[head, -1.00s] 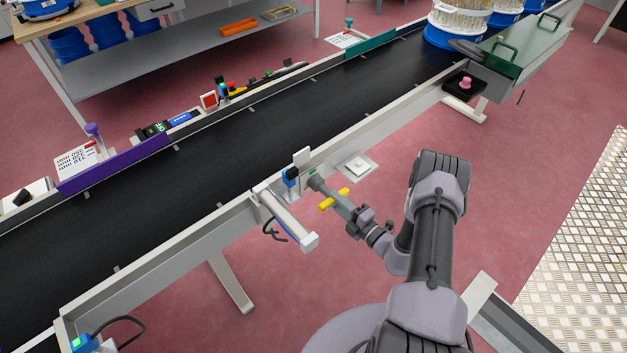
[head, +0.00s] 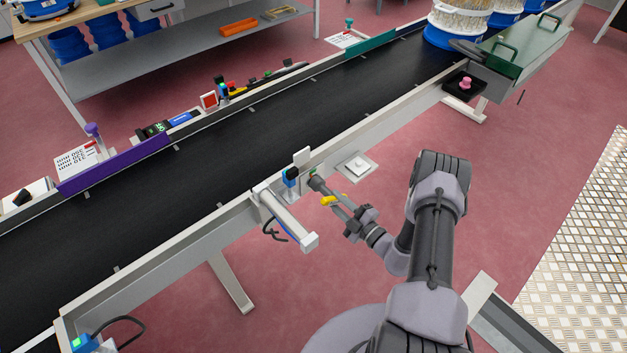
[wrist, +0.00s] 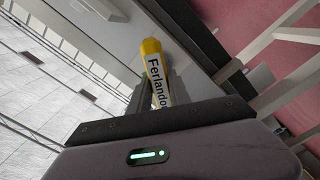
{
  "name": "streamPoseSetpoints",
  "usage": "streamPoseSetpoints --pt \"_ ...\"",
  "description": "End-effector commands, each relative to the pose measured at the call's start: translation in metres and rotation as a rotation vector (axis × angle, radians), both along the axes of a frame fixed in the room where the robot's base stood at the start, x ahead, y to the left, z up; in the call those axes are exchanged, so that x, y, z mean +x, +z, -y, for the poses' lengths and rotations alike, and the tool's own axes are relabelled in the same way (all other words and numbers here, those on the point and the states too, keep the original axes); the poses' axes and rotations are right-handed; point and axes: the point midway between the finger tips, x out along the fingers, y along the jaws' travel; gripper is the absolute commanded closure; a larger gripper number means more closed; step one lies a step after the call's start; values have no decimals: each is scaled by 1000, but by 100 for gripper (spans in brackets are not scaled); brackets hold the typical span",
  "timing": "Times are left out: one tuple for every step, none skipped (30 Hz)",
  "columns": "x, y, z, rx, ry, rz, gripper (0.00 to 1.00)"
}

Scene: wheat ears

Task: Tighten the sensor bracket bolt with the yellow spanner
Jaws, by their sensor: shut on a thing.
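The yellow spanner (head: 331,201) is held in my gripper (head: 335,199) at the near side of the conveyor. In the wrist view, the spanner's yellow body (wrist: 153,62), lettered "Ferlando", lies between the dark fingers of my gripper (wrist: 158,88). The fingers are shut on it.
A white arm-like bar (head: 287,220) with a dark cable juts from the rail, left of my gripper. A pale square plate (head: 357,166) lies right of the sensor. The black belt (head: 250,140) is bare nearby. A green-lidded box (head: 515,50) stands at the far right.

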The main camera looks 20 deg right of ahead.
Motion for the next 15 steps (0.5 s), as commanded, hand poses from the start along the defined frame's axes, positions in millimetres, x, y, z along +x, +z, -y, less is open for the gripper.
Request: streamPoseSetpoints --pt "-2 0 2 0 -2 0 100" --pt "-4 0 2 0 -2 0 100" --pt "-6 0 3 0 -1 0 100" --pt "-8 0 3 0 -1 0 100" --pt "-9 0 4 -1 -1 1 100" --pt "-11 0 5 -1 -2 0 100" --pt "-13 0 5 -1 -2 0 100" --pt "-15 0 6 -1 -1 1 100" --pt "-17 0 6 -1 -1 1 100" --pt "-18 0 7 -1 -1 1 100" --pt "-20 0 8 -1 -1 1 100" --pt "-22 0 9 -1 -2 0 100" --pt "-24 0 9 -1 -2 0 100" --pt "-25 0 10 -1 -1 1 100" --pt "-27 0 10 -2 -1 1 100"
